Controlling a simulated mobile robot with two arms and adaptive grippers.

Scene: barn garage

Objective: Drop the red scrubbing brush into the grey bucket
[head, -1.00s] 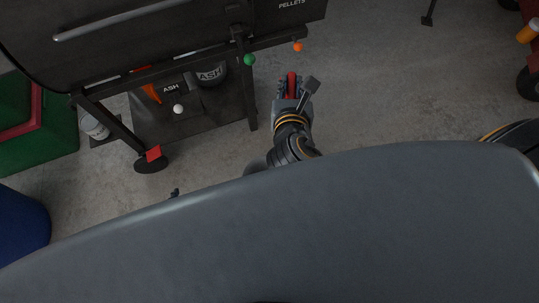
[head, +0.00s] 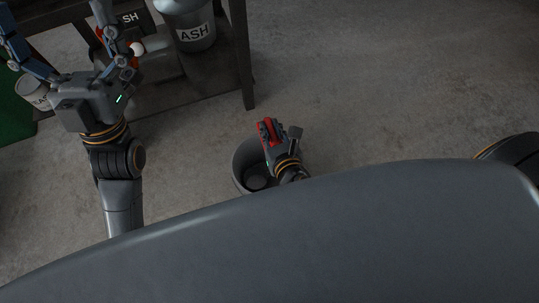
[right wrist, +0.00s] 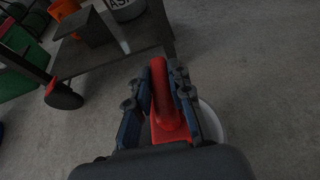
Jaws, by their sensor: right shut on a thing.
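My right gripper (head: 268,130) is shut on the red scrubbing brush (head: 264,126). In the right wrist view the red brush (right wrist: 162,95) lies between the two fingers (right wrist: 158,85). The grey bucket (head: 240,158) stands on the floor below, open side up. In the head view the gripper and brush overlap the bucket's right side and upper rim; the brush appears above it. In the right wrist view, part of a pale rim (right wrist: 214,120), likely the bucket, shows behind the right finger. My left gripper (head: 55,20) is open and empty at the upper left, its fingers spread wide.
A dark grill cart with a lower shelf (head: 190,88) stands at the upper left, holding a metal ASH can (head: 191,28). A white can (head: 34,92) and a green box (head: 12,125) are farther left. Floor (head: 380,90) to the right is clear.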

